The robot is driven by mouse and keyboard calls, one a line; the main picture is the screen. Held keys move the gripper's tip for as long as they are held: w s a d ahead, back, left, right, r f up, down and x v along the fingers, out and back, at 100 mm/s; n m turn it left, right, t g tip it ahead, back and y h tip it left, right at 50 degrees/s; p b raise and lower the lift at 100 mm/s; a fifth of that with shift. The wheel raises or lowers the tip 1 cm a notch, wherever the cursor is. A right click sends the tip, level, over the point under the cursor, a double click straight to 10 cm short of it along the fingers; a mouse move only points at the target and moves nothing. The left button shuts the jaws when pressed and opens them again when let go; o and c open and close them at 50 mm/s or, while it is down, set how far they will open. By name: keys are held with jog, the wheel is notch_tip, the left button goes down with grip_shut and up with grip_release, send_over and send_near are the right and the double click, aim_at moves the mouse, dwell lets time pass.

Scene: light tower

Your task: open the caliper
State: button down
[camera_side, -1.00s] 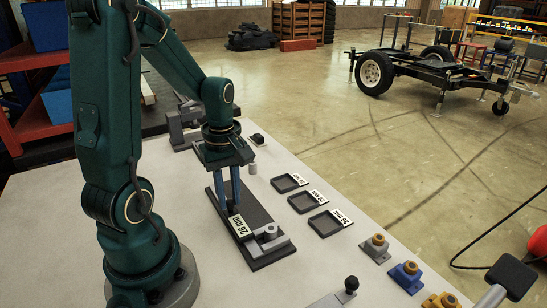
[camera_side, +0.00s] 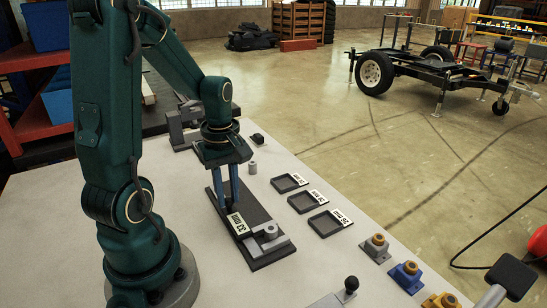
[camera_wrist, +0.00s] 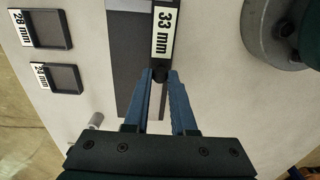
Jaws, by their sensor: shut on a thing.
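The caliper (camera_side: 253,212) is a long dark base lying on the light table, with a grey block and round post (camera_side: 267,236) at its near end. A white label (camera_side: 238,224) on its sliding part reads 33 mm, also legible in the wrist view (camera_wrist: 166,35). My gripper (camera_side: 230,203) points down over the caliper beside the label. In the wrist view my gripper (camera_wrist: 160,75) has its blue fingertips shut on a dark knob (camera_wrist: 160,76) at the label's end. The inside faces of the fingertips are hidden.
Three shallow dark trays (camera_side: 307,201) with size labels stand right of the caliper. A small grey cylinder (camera_side: 252,168) stands near the caliper's far end.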

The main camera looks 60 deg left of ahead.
jog(key=shift+a, duration=1.1)
jog(key=c, duration=0.7)
grip_release()
jog(key=shift+c, duration=0.2)
jog(key=shift+r, duration=0.1)
notch_tip(320, 180, up, 5)
jog(key=shift+d, duration=0.1)
